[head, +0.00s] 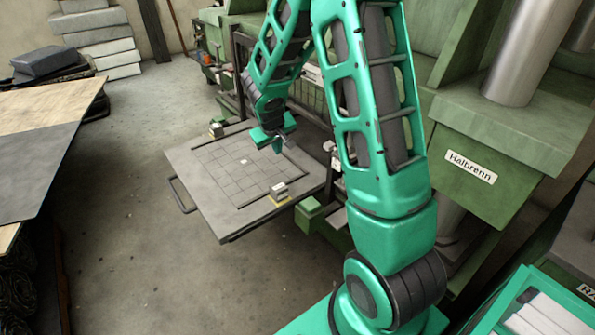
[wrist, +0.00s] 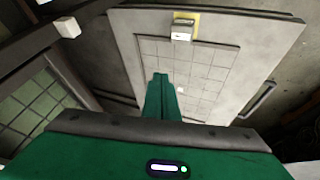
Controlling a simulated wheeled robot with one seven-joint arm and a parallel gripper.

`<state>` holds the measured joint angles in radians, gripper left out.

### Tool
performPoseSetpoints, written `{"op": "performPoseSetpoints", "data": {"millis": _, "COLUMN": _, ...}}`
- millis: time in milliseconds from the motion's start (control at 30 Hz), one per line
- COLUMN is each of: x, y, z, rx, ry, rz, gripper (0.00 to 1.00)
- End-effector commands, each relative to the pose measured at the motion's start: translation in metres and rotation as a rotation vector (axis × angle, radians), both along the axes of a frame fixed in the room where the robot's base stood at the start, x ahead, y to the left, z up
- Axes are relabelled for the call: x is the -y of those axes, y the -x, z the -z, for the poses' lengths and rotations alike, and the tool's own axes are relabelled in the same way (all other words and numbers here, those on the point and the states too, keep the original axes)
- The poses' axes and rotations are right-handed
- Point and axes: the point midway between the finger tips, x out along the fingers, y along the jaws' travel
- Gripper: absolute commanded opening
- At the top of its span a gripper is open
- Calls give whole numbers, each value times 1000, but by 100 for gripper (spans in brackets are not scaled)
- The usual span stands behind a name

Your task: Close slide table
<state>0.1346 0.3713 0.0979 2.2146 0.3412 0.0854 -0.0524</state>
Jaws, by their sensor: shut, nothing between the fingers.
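The slide table (head: 213,190) is a grey plate with a grid of grooves, drawn out in front of the green press (head: 465,150). A bar handle (head: 182,196) runs along its left side. The plate also shows in the wrist view (wrist: 265,35), with the handle (wrist: 257,100) at its right. My gripper (head: 277,147) is above the rear right part of the plate, its fingers pointing down. In the wrist view its green fingers (wrist: 160,80) are together and empty. I cannot tell the exact gap between fingertips and plate.
Small blocks (head: 280,190) sit at the plate's edges. A wooden-topped table (head: 50,110) stands at the left. Stacked grey slabs (head: 105,35) lie at the back. A green crate (head: 535,305) is at lower right. The concrete floor (head: 130,200) left of the slide table is clear.

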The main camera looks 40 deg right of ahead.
Motion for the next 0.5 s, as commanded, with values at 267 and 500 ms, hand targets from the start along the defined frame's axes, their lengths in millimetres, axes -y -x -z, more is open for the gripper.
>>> {"op": "performPoseSetpoints", "data": {"millis": 267, "x": 45, "y": -38, "z": 93, "rx": -8, "ry": 98, "rz": 9, "gripper": 0}}
{"op": "performPoseSetpoints", "data": {"millis": 500, "x": 66, "y": -50, "z": 141, "rx": -10, "ry": 149, "rz": 7, "gripper": 0}}
